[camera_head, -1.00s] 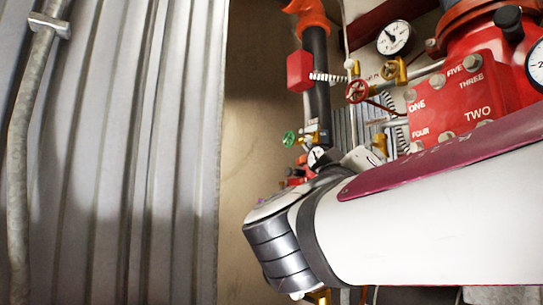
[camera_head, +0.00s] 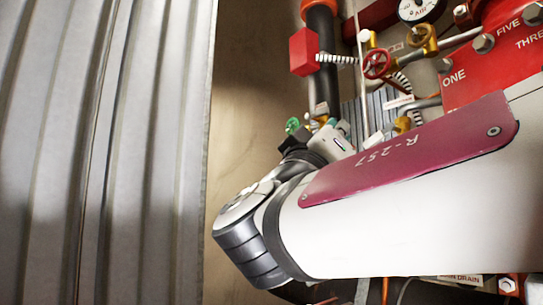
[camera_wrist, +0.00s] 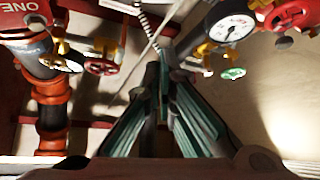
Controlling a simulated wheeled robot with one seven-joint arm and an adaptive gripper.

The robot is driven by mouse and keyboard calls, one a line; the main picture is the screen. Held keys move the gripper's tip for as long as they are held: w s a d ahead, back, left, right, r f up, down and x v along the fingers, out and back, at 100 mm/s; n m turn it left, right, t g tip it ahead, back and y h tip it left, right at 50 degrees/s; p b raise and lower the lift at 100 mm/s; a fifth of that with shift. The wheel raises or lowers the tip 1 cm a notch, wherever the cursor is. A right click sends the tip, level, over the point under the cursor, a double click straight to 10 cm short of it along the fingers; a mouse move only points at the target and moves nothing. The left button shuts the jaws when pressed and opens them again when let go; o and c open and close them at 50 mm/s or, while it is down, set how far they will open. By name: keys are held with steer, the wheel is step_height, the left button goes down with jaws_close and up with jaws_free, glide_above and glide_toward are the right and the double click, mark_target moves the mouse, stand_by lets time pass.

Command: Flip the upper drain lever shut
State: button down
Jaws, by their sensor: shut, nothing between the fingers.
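My gripper (camera_wrist: 163,76) points away from the wrist camera, its fingers together and empty. In the head view my own forearm and wrist hide most of it. I cannot tell for certain which fitting is the upper drain lever. In the wrist view a yellow lever-like fitting (camera_wrist: 62,60) sits by the dark pipe at the left, apart from the fingers. A yellow valve (camera_wrist: 106,44) with a red handwheel (camera_wrist: 102,67) is just left of the fingertips. More yellow fittings (camera_wrist: 207,50) are right of them, beside a green handwheel (camera_wrist: 233,73). No contact is visible.
A pressure gauge (camera_wrist: 232,28) and a red handwheel (camera_wrist: 283,14) stand at the upper right of the wrist view. A dark pipe with orange-red couplings (camera_wrist: 53,92) runs down its left. In the head view a corrugated metal panel (camera_head: 105,150) fills the left side.

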steer(key=p+x, duration=0.4)
steer(key=x, duration=0.6)
steer(key=f, duration=0.1)
steer(key=s+f, duration=0.1)
steer(key=d+f+p, duration=0.1)
steer(key=shift+s+f, duration=0.15)
steer(key=shift+f, duration=0.25)
steer(key=shift+f+b, duration=0.15)
steer(key=shift+b, duration=0.75)
steer(key=shift+n+y+b, duration=0.6)
steer(key=shift+n+b, duration=0.1)
steer(key=shift+b, duration=0.5)
